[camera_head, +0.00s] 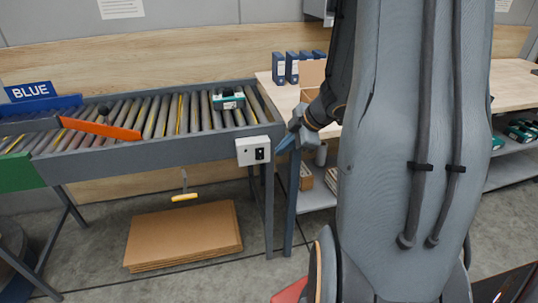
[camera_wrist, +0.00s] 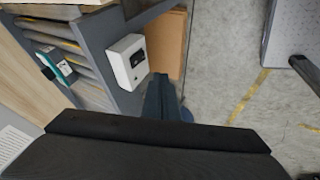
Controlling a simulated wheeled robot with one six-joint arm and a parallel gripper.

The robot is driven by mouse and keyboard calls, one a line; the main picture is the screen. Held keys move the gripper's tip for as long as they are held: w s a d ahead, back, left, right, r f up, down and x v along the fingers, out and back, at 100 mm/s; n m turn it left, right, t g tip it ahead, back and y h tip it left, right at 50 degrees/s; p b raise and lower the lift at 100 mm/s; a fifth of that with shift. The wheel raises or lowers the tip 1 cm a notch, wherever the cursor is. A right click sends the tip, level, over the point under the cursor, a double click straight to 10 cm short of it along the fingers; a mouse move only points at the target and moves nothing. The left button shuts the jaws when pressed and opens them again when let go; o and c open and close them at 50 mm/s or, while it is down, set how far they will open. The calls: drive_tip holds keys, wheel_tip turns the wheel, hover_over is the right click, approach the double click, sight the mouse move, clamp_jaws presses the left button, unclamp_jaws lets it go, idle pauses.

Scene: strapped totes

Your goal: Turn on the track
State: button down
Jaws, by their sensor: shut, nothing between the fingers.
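The track is a grey roller conveyor (camera_head: 150,155) with dark and yellow rollers on the left in the head view. A white control box (camera_head: 245,153) with a black switch panel (camera_head: 260,154) is fixed to its front side rail near the right end. The box (camera_wrist: 122,58) and its dark panel (camera_wrist: 138,59) also show in the wrist view. My gripper (camera_head: 279,148) is shut and empty, just right of the box in the head view. In the wrist view my gripper (camera_wrist: 163,92) appears below and right of the box, apparently apart from it.
A green-and-white strapped tote (camera_head: 229,100) rests on the rollers near the right end. An orange bar (camera_head: 100,128) crosses the rollers at left, near a BLUE sign (camera_head: 30,91). Flat cardboard (camera_head: 183,236) lies below on the floor. A wooden bench (camera_head: 512,88) stands at right.

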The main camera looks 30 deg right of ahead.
sight(260, 154)
drive_tip(key=shift+w+a+f+b, duration=0.15)
drive_tip(key=shift+w+a+f, duration=0.05)
drive_tip(key=shift+w+f, duration=1.25)
drive_tip(key=shift+w+a+f+b, duration=0.15)
drive_tip(key=shift+w+f, duration=1.25)
drive_tip(key=shift+w, duration=0.15)
drive_tip(key=shift+w+a+f+b, duration=0.15)
drive_tip(key=shift+w+a+f, duration=0.05)
drive_tip(key=shift+w+f, duration=1.25)
drive_tip(key=shift+w+p, duration=0.2)
drive_tip(key=shift+p, duration=0.15)
drive_tip(key=shift+r, duration=0.1)
